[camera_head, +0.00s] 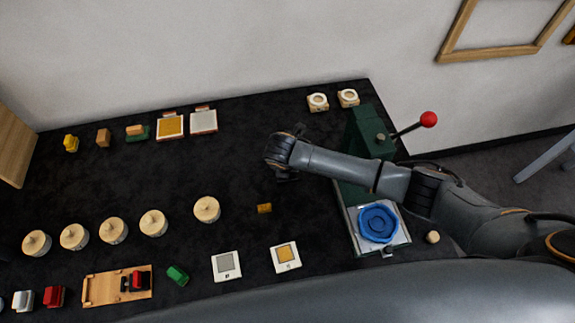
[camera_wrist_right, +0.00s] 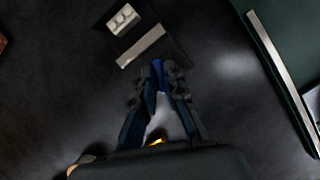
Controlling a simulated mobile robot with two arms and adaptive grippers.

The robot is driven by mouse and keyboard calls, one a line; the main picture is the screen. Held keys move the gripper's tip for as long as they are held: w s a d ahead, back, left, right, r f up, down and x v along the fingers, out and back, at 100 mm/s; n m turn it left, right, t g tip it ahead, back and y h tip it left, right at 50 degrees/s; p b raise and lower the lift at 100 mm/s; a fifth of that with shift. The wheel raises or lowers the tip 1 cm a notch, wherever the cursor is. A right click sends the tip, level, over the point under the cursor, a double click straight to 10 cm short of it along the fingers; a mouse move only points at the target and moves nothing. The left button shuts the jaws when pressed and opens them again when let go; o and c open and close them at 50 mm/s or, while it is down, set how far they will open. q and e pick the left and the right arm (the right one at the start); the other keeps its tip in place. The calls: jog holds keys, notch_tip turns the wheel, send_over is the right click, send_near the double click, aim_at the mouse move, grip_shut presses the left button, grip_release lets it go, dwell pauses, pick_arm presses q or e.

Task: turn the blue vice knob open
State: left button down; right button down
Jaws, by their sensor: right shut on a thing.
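My right gripper (camera_wrist_right: 160,88) is shut, its two fingers closed together at the tips, on what looks like the blue vice knob (camera_wrist_right: 159,72) in the right wrist view. Just beyond the tips is the dark vice (camera_wrist_right: 130,30), with a pale bar and a small pale block on top. In the head view my right arm reaches in from the right, and its wrist hides the knob and most of the vice. I cannot tell how far the knob is turned. My left gripper is not in view.
A green press (camera_head: 365,130) with a red-tipped lever stands right of the vice, under my right forearm. A blue dish (camera_head: 378,222) sits at its front. Several round wooden-topped pots (camera_head: 113,230) and a wooden tray (camera_head: 100,289) lie left. A small amber block (camera_head: 264,208) lies nearby.

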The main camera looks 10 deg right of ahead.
jog(key=shift+r+n, duration=0.1)
jog(key=shift+n, duration=0.2)
jog(key=c, duration=1.4)
grip_release()
jog(key=v, duration=1.2)
jog(key=shift+d, duration=0.15)
